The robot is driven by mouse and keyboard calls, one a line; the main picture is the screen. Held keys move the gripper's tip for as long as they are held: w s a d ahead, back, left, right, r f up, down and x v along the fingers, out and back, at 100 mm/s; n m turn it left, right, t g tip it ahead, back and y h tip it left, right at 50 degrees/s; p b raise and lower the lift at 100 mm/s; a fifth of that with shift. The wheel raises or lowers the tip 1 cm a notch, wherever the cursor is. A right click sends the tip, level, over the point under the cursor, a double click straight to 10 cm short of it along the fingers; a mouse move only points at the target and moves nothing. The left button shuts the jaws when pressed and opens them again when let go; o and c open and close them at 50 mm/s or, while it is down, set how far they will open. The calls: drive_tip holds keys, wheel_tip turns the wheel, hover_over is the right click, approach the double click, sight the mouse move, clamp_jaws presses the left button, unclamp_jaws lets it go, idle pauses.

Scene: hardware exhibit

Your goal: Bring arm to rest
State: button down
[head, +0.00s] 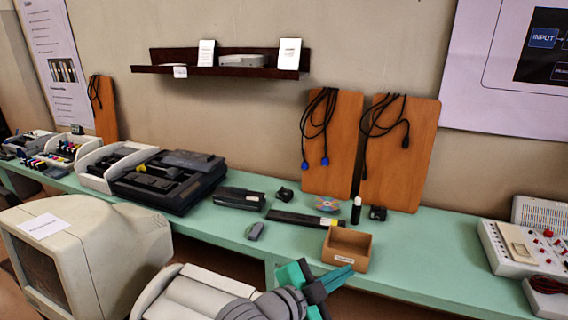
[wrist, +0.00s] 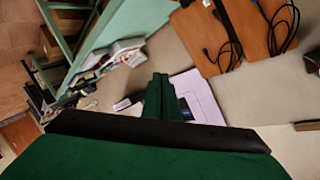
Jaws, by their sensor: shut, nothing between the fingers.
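My gripper (head: 338,277) shows at the bottom middle of the head view, with teal fingers pointing right. The fingers are closed together and hold nothing. My grey arm is folded below it, in front of the green bench (head: 431,262). In the wrist view the green fingers (wrist: 158,92) are together, with the wall, a poster and the tilted bench beyond them. The gripper appears in front of the small wooden box (head: 346,250) in the head view; I cannot tell the gap between them.
A beige monitor (head: 105,255) stands at the left front. The bench carries black trays (head: 170,180), a black stapler-like box (head: 239,198), a disc (head: 327,204) and a white board with red knobs (head: 510,245).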

drive_tip(key=s+a+f+n+t+y, duration=0.35)
drive_tip(key=s+f+n+y, duration=0.2)
drive_tip(key=f+n, duration=0.4)
drive_tip(key=s+a+f+n+t+y, duration=0.2)
drive_tip(key=s+f+n+t+y, duration=0.35)
drive_tip(key=f+n, duration=0.45)
drive_tip(key=s+a+f+g, duration=0.1)
drive_tip(key=s+a+f, duration=0.1)
drive_tip(key=s, duration=0.5)
drive_tip(key=s+a+f+m+g, duration=0.1)
drive_tip(key=s+a+f, duration=0.1)
drive_tip(key=s, duration=0.6)
drive_tip(key=s+a+f+m+g, duration=0.1)
drive_tip(key=s+a+f, duration=0.1)
drive_tip(key=s, duration=0.5)
drive_tip(key=shift+s+a, duration=0.35)
drive_tip(key=shift+s, duration=0.05)
drive_tip(key=shift+s, duration=0.2)
